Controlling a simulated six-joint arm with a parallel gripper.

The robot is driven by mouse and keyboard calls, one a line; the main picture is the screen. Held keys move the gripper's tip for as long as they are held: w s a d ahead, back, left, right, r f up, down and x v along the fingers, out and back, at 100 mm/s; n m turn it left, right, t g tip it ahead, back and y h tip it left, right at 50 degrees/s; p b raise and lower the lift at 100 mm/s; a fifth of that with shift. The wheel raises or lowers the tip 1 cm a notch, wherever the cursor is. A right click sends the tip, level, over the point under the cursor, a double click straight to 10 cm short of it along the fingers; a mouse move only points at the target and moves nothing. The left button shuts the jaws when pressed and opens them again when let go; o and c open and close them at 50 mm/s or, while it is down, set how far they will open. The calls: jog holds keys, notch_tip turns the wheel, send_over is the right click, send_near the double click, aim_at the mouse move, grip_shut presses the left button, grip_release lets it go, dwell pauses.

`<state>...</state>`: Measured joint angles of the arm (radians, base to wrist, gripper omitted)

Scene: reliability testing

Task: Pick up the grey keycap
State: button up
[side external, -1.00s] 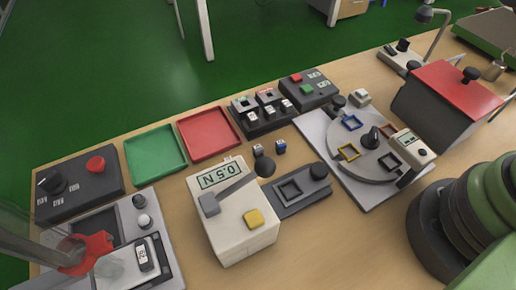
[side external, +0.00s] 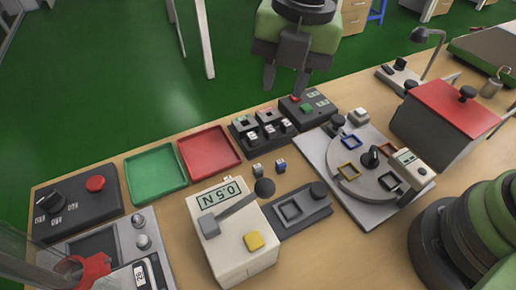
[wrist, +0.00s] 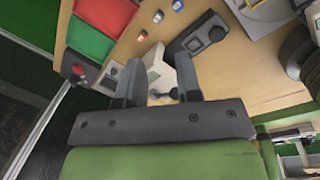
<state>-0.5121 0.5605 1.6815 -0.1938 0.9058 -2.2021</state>
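The small grey keycap (side external: 257,169) stands on the wooden table, behind the white force gauge (side external: 232,236). A blue keycap (side external: 281,165) stands just right of it. In the wrist view the grey keycap seems to be the middle of three small blocks (wrist: 158,17), beyond the fingers near the top edge; its colour is hard to tell there. My gripper (side external: 285,88) shows at the top of the side view, raised, with its fingers pointing down and apart. In the wrist view its fingers (wrist: 161,72) are also apart, with no keycap between them.
Green (side external: 155,172) and red (side external: 209,153) trays lie left of the keycaps. Switch boxes (side external: 262,131) stand behind them, a dark fixture (side external: 302,211) in front, and a round turntable plate (side external: 365,172) to the right. The force gauge's lever rises close by.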

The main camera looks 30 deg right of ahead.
aim_at(258, 167)
jog(key=a+f+n, duration=0.1)
jog(key=f+n, duration=0.1)
jog(key=a+f+n, duration=0.2)
jog(key=f+n, duration=0.1)
jog(key=a+f+n+g+h, duration=0.1)
jog(key=f+n, duration=0.1)
jog(key=f, duration=0.1)
jog(key=shift+s+a+f+n, duration=0.1)
jog(key=shift+s+a+n, duration=0.05)
jog(key=shift+n, duration=0.25)
notch_tip(258, 167, down, 4)
jog(key=shift+r, duration=0.15)
jog(key=shift+w+f, duration=0.2)
jog(key=shift+f, duration=2.85)
grip_shut()
